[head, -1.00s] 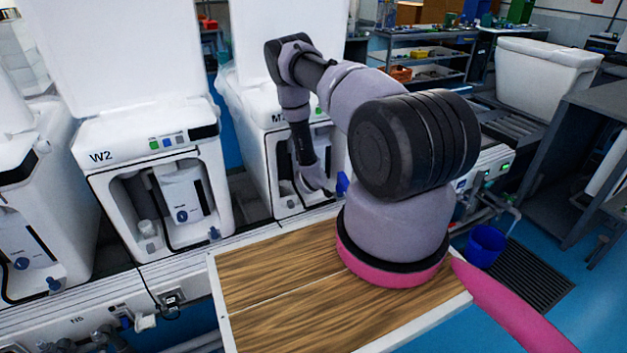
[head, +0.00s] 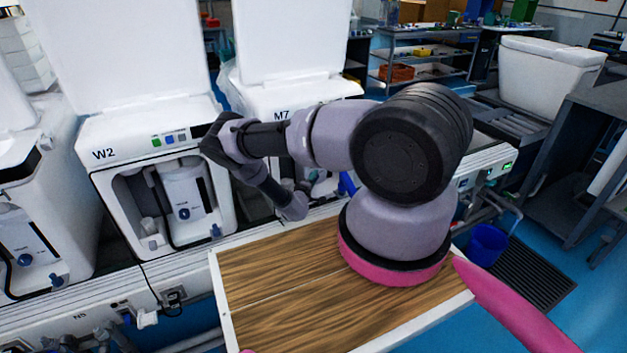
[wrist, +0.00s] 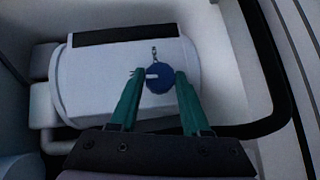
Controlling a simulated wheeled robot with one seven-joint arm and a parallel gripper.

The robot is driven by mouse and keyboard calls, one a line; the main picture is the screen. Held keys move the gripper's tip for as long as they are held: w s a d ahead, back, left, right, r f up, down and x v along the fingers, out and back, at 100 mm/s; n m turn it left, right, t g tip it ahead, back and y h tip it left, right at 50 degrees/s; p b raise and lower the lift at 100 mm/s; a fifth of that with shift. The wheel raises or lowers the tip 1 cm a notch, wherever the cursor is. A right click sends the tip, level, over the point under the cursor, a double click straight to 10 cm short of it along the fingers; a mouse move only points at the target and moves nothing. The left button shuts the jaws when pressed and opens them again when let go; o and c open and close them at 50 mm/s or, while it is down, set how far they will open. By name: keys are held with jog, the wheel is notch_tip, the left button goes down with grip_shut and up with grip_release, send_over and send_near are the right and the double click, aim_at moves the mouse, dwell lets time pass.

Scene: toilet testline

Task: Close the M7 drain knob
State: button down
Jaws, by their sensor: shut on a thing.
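The white M7 unit (head: 300,92) stands behind my arm in the head view, and its lower front is mostly hidden by the arm. In the wrist view, a round blue knob (wrist: 160,86) with a white pointer mark sits on the front of a white tank (wrist: 95,88) with a dark top strip. My gripper (wrist: 160,75) has its two green fingers on either side of this knob and is shut on it. In the head view, the fingers and the knob are hidden behind my wrist.
The W2 unit (head: 105,153) stands left of M7, with its own blue knob and a lower blue valve (head: 215,231). In the wrist view, a thick black curved edge (wrist: 275,85) runs right of the tank. A blue bucket (head: 487,243) stands on the floor at right.

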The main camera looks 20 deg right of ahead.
jog(key=shift+f+n, duration=0.1)
jog(key=shift+n, duration=0.2)
dwell(0.4)
jog(key=shift+c, duration=1.8)
grip_release()
jog(key=v, duration=1)
jog(key=shift+s+a, duration=0.3)
jog(key=shift+a+f, duration=0.1)
jog(key=shift+f, duration=0.05)
